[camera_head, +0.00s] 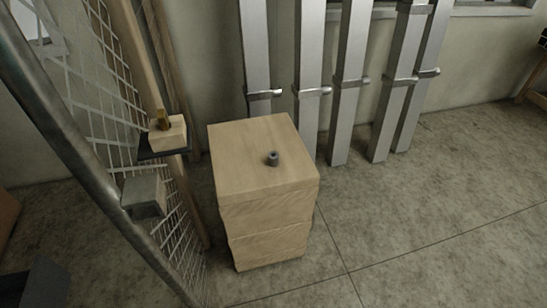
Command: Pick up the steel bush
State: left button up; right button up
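The steel bush (273,158) is a small dark grey cylinder with a hole in its top. It stands upright on the top of a light wooden block stack (240,150), right of the middle of that top. Nothing touches it except the wood under it. Neither of my grippers can be made out in the head view.
A wire mesh panel with a dark metal frame (75,135) stands close on the left. Small blocks (145,194) sit beside it. Several upright aluminium beams (350,80) lean against the wall behind the stack. The concrete floor (430,220) to the right is clear.

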aim_at(272, 156)
jog(key=l+u, duration=0.1)
jog(key=u, duration=0.2)
jog(key=i+l+u, duration=0.1)
jog(key=u, duration=0.2)
jog(key=l+u, duration=0.2)
jog(key=l, duration=0.25)
jog(key=i+l+u, duration=0.2)
jog(key=l, duration=0.3)
jog(key=l+u, duration=0.15)
jog(key=l, duration=1.6)
